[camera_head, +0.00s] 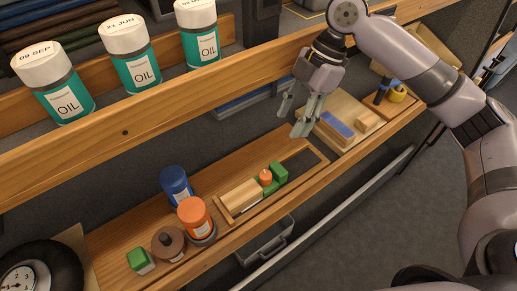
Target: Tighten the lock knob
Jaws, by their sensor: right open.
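My right gripper (296,116) comes in from the upper right. Its fingers are apart and empty, pointing down above the wooden shelf (126,215). A small orange knob-like piece (265,177) sits between green blocks beside a pale wood block on that shelf, below and left of the fingertips and apart from them. I cannot tell for certain which piece is the lock knob. My left gripper is not in view.
A blue-capped jar (176,185) and an orange jar (196,219) stand on the lower shelf. Several white-lidded oil jars (139,69) line the upper shelf beam. A board with a blue block (338,125) lies right of the fingers.

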